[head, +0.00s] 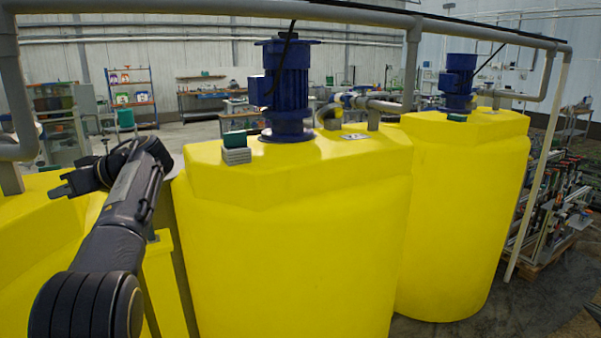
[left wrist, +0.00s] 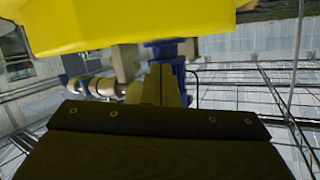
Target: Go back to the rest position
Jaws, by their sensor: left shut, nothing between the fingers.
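My left arm (head: 120,220) rises from the lower left of the head view and bends at the wrist. My left gripper (head: 62,186) points left above the left yellow tank (head: 35,235). It is shut and holds nothing. In the left wrist view its closed fingers (left wrist: 160,84) show beyond the dark gripper body, and the scene appears upside down. My right gripper does not show.
A large yellow tank (head: 290,240) with a blue motor (head: 287,85) stands at centre, close to my left arm. Another yellow tank (head: 465,210) with a blue motor (head: 458,80) stands to its right. Grey pipes (head: 300,10) run overhead. A small grey-green block (head: 236,148) sits on the middle tank.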

